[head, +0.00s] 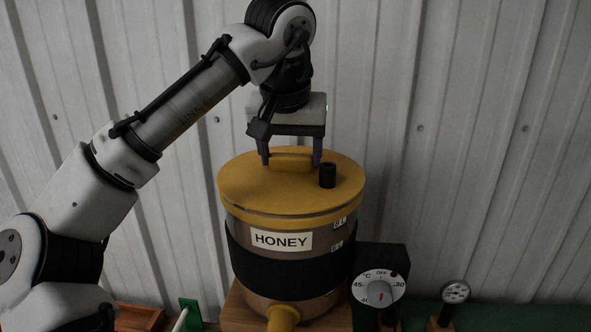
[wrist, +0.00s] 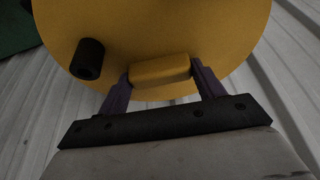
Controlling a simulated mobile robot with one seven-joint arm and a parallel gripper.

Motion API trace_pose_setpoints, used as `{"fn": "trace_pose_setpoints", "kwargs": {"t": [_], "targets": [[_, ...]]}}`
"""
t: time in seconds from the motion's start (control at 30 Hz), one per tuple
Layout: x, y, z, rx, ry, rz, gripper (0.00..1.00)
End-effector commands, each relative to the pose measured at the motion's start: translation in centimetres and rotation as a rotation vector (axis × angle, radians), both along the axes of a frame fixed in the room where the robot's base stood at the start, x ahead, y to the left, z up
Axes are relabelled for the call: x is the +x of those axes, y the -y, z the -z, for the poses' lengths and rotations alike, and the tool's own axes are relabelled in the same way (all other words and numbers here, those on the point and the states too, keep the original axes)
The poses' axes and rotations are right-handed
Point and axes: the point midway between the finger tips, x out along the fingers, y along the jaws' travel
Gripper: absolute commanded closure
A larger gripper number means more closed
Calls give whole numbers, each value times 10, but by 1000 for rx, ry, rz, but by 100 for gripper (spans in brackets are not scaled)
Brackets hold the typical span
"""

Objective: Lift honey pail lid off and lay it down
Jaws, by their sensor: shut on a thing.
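The honey pail (head: 288,270) is a steel drum with a black band and a HONEY label, standing on a wooden block. Its yellow lid (head: 250,187) sits on top of the pail. The lid has a raised yellow grip block (head: 291,162) and a short black cylinder (head: 327,175). My gripper (head: 290,163) reaches down from above with its purple fingers on both ends of the grip block. In the wrist view the fingers flank the grip block (wrist: 160,71), shut on it. The black cylinder (wrist: 89,58) stands beside it at left.
A black box with a temperature dial (head: 379,289) stands right of the pail, with a small round gauge (head: 455,292) farther right. A yellow spout (head: 283,316) sticks out at the pail's front. A corrugated wall (head: 450,130) is close behind. A wooden tray (head: 140,317) lies at lower left.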

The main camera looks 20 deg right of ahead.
Motion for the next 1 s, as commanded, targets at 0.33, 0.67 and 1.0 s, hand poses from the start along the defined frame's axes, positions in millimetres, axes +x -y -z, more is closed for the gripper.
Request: {"fn": "trace_pose_setpoints", "kwargs": {"t": [0.33, 0.67, 1.0], "targets": [[0, 0, -13, -1, 1, 0, 78], [0, 0, -19, -1, 1, 0, 78], [0, 0, -41, -1, 1, 0, 78]]}}
